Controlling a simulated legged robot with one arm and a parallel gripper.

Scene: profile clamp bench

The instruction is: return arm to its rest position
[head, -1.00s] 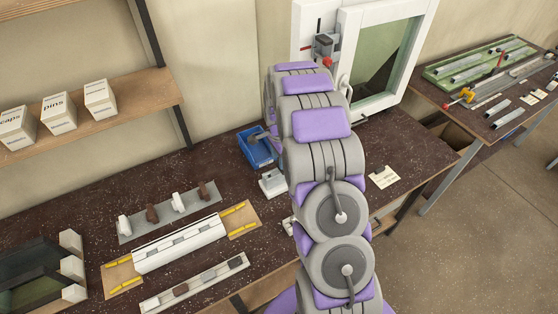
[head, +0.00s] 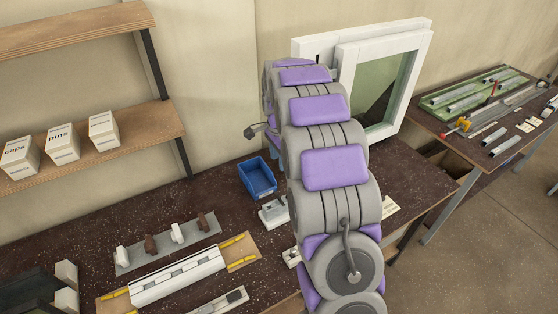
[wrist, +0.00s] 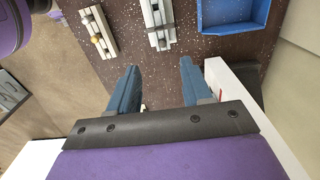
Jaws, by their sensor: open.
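My gripper (wrist: 155,88) shows in the wrist view with its two blue fingers spread apart and nothing between them. It is above the dark speckled bench (wrist: 180,60), and the fingers point toward the bench top. In the head view my grey and purple arm rises in the middle and hides most of the gripper. A blue bin (head: 258,178) stands on the bench left of the arm; it also shows in the wrist view (wrist: 235,14), beyond the fingers. A grey-white clamp block (head: 274,212) sits in front of the bin and also shows in the wrist view (wrist: 158,25).
A white window frame (head: 415,60) stands behind my arm. A white profile (head: 178,277) lies on the bench at left, with a strip (head: 168,243) of small white and brown pieces behind it. A shelf (head: 90,145) holds white boxes. A second table (head: 475,135) is at right.

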